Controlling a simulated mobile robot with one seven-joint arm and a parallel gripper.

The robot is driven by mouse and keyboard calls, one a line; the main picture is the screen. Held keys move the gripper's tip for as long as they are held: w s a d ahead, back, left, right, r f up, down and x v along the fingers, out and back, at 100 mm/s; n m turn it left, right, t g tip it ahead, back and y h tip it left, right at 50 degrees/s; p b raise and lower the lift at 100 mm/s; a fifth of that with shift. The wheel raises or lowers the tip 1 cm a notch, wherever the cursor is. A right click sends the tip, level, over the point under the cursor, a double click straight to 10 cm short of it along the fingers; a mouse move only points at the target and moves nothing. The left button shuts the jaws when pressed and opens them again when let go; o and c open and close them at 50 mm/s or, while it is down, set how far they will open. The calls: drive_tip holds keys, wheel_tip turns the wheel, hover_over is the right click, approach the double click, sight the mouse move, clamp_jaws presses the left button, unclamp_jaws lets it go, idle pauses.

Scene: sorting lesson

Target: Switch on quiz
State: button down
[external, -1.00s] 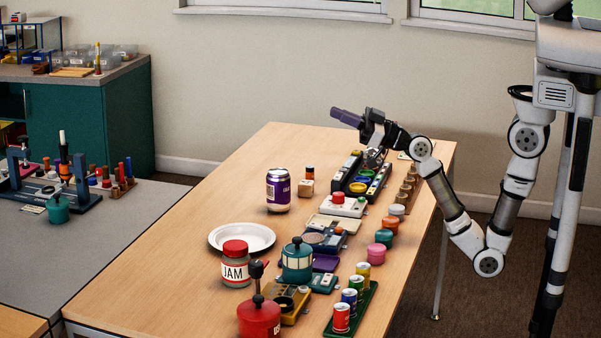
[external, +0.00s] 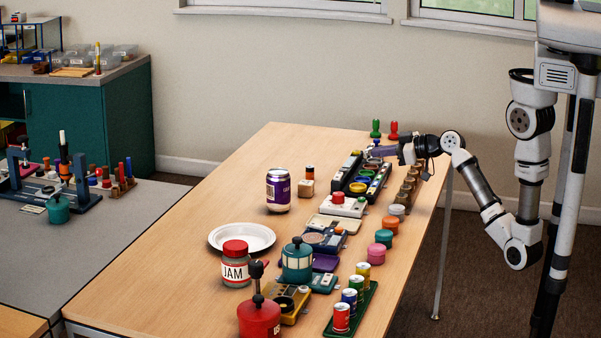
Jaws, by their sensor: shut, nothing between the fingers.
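No label reading quiz can be made out. A long dark unit (external: 346,172) with yellow, green and blue round tops lies near the far end of the table. A white box with a red button (external: 341,206) stands nearer the camera. My gripper (external: 369,153) is shut and empty, its purple fingers pointing left at the far end of the dark unit. The fingers and wrist hide part of that end, and I cannot tell whether they touch it.
A green peg (external: 375,128) and a red peg (external: 394,130) stand behind my gripper. Brown blocks (external: 408,187) and small round pots (external: 384,237) line the right side. A purple can (external: 278,190) stands left; the table's left side is mostly clear.

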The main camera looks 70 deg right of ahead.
drive_tip(key=p, duration=0.4)
hover_over(339, 173)
drive_tip(key=s, duration=0.3)
drive_tip(key=f, duration=0.4)
drive_tip(key=shift+w+a+f, duration=0.15)
drive_tip(key=shift+a+f, duration=0.1)
drive_tip(key=shift+f, duration=0.15)
drive_tip(key=shift+d+f, duration=0.1)
drive_tip(key=shift+f, duration=0.65)
drive_tip(key=shift+f, duration=0.1)
drive_tip(key=shift+d+f+m+y+b, duration=0.15)
drive_tip(key=shift+f+m+y+b, duration=0.15)
drive_tip(key=shift+f+m+b, duration=0.5)
drive_tip(key=shift+r+n+p, duration=0.3)
drive_tip(key=shift+r+p, duration=0.2)
drive_tip(key=shift+r, duration=0.35)
drive_tip(key=r, duration=0.1)
drive_tip(key=r+p, duration=0.2)
drive_tip(key=shift+d+r, duration=0.15)
drive_tip(key=shift+d, duration=0.1)
drive_tip(key=b+v, duration=0.3)
drive_tip(key=v, duration=0.7)
drive_tip(key=shift+d+b, duration=0.25)
drive_tip(key=shift+b, duration=0.1)
